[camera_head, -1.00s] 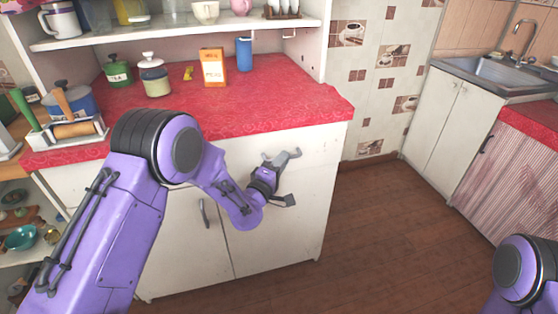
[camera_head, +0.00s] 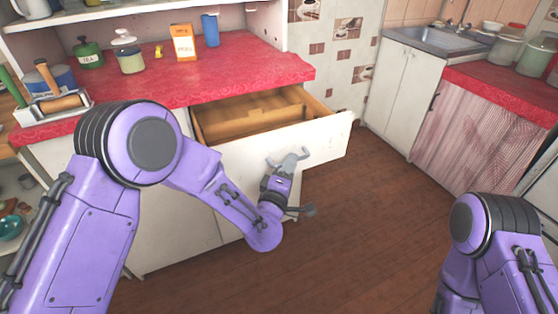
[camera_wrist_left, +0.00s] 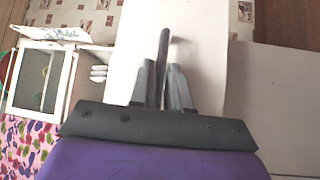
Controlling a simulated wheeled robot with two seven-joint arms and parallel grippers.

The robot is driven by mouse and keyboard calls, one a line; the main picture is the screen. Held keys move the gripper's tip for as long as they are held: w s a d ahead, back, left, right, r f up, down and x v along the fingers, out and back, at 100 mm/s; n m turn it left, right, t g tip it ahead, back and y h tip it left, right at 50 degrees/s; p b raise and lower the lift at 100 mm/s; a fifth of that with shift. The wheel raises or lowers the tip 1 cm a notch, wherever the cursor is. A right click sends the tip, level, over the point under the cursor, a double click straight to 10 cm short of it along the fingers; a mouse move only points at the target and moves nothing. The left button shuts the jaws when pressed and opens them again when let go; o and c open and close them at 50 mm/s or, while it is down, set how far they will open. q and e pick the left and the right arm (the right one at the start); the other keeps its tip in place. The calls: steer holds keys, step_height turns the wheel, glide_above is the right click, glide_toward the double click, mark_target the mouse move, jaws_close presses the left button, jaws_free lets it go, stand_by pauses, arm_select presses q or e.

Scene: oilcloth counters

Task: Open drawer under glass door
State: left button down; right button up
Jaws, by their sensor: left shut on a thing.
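The drawer (camera_head: 242,160) under the red counter is pulled well out. Its white front stands away from the cabinet, and its wooden inside (camera_head: 250,117) shows a divider and looks empty. My left gripper (camera_head: 284,180) is at the drawer front. In the left wrist view the fingers of my left gripper (camera_wrist_left: 162,88) are shut on a dark bar handle (camera_wrist_left: 164,48) on the white drawer front (camera_wrist_left: 205,60). In the head view my gripper hides the handle. A white-framed glass door (camera_wrist_left: 38,80) shows at the left of the wrist view. My right gripper is out of view.
Brown floor (camera_head: 350,220) is open to the right of the drawer. A sink counter (camera_head: 425,42) stands at the back right.

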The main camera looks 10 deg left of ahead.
arm_select(q)
steer(key=shift+s+d, duration=0.35)
steer(key=shift+s, duration=0.2)
steer(key=shift+s+d, duration=0.3)
steer(key=shift+s, duration=0.2)
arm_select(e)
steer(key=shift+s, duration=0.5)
arm_select(q)
steer(key=c, duration=1.2)
jaws_free()
steer(key=shift+o, duration=0.2)
steer(key=shift+s, duration=0.1)
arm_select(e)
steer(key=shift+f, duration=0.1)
arm_select(q)
steer(key=b+v, duration=0.1)
steer(key=v, duration=0.9)
steer(key=shift+s+b, duration=0.2)
steer(key=shift+b, duration=0.2)
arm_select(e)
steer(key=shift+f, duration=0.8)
arm_select(q)
steer(key=shift+a+f, duration=0.1)
